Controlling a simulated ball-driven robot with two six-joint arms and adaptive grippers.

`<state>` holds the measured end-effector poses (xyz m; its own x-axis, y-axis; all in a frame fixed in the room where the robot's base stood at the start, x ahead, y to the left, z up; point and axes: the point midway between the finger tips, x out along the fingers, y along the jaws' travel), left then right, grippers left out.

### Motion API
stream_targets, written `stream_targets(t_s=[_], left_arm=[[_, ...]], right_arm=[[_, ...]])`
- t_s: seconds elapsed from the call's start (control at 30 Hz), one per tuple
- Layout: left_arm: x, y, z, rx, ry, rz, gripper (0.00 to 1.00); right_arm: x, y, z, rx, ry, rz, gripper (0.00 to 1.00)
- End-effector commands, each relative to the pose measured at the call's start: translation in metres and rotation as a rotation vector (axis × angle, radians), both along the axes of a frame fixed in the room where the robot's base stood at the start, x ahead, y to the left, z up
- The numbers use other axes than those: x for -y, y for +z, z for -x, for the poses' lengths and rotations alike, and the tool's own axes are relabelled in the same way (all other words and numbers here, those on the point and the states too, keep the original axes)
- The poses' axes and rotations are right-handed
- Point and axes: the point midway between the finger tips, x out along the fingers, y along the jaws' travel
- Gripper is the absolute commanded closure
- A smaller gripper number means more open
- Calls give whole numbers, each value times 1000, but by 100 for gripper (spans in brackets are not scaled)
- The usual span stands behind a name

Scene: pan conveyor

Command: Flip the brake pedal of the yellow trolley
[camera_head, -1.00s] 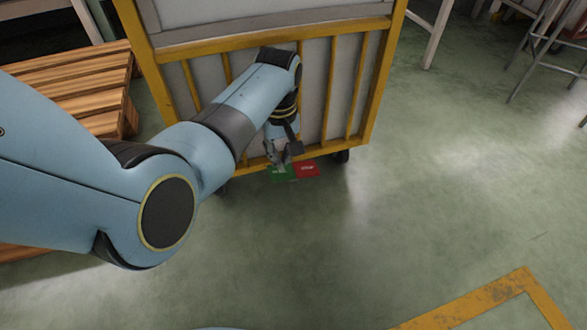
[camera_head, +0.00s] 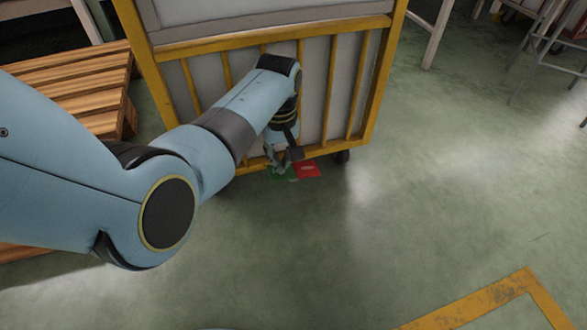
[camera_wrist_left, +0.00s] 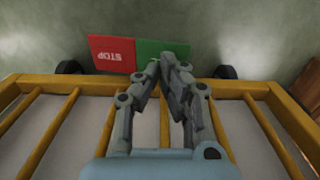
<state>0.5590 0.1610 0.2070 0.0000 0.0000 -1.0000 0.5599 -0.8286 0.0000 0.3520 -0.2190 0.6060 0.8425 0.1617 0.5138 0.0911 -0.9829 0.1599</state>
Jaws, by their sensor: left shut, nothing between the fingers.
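The yellow trolley (camera_head: 367,100) stands in front of me, with yellow bars over grey panels; its lower rail also shows in the left wrist view (camera_wrist_left: 90,85). The brake pedal has a red half (camera_head: 307,169) marked STOP and a green half (camera_head: 284,175), low at the trolley's bottom edge. In the left wrist view the red half (camera_wrist_left: 112,53) is on the left and the green half (camera_wrist_left: 165,47) on the right. My left gripper (camera_head: 279,168) is shut and empty, its fingertips at the green half, partly covering it. Contact cannot be told. My right gripper is not in view.
A wooden pallet stack (camera_head: 75,88) stands left of the trolley. A dark caster (camera_head: 342,156) shows under the trolley's right side. Grey metal legs (camera_head: 545,45) stand at the upper right. A yellow floor line (camera_head: 480,297) lies at the lower right. The floor to the right is clear.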

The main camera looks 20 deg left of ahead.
Motion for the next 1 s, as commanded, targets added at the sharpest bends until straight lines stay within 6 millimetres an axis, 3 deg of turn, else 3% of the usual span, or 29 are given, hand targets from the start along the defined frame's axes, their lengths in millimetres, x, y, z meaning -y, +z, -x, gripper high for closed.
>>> stream_targets(t_s=[1.0], left_arm=[[0, -16, 0, 0, 0, 0, 100]], right_arm=[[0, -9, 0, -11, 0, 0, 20]])
